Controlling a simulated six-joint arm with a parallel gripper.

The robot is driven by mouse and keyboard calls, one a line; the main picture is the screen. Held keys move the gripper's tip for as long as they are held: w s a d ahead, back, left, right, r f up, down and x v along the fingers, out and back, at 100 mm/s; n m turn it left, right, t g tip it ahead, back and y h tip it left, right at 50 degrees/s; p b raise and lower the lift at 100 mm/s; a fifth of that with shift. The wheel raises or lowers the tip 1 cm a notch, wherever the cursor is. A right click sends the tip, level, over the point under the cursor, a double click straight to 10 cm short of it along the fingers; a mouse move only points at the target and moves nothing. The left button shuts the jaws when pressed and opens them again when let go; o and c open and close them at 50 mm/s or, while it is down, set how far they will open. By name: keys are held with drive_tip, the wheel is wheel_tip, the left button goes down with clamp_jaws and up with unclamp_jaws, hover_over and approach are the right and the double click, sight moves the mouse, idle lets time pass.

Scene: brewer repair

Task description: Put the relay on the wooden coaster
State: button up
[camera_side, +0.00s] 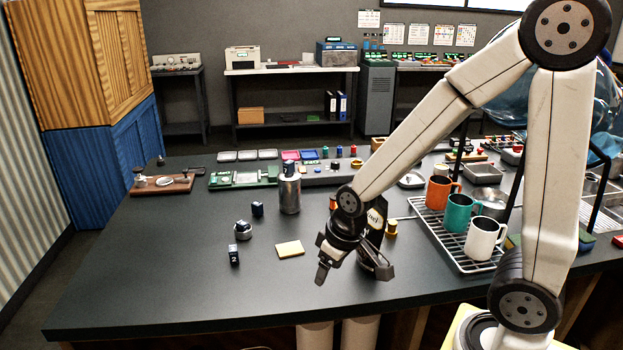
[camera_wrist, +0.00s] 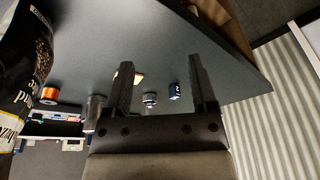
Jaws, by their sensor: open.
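Several small dark blue blocks look alike, and I cannot tell which is the relay. One marked 2 (camera_side: 234,255) stands on the table at the left; it also shows in the wrist view (camera_wrist: 174,91). Another (camera_side: 243,226) sits on a small metal ring, a third (camera_side: 257,209) stands behind it, and one (camera_side: 289,169) tops a metal cylinder. A flat tan square (camera_side: 290,250), apparently the wooden coaster, lies bare on the table; the wrist view shows part of it (camera_wrist: 138,78) beside a finger. My gripper (camera_side: 352,268) is open and empty, right of the square, above the table.
The metal cylinder (camera_side: 290,196) stands behind the tan square. A coffee bag (camera_side: 377,220) is behind my gripper, with a copper spool (camera_side: 391,229) beside it. A wire rack (camera_side: 455,248) with mugs stands at the right. The table's front left is clear.

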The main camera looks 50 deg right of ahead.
drive_tip(key=w+d+t, duration=0.1)
drive_tip(key=w+d, duration=0.1)
drive_tip(key=w, duration=0.9)
drive_tip(key=t, duration=0.5)
approach(259, 204)
drive_tip(key=x, duration=0.4)
drive_tip(key=shift+a, duration=0.2)
drive_tip(key=shift+x, duration=1.3)
drive_tip(key=shift+w+f, duration=0.1)
drive_tip(key=shift+x, duration=2.45)
drive_tip(key=shift+d, duration=0.1)
clamp_jaws()
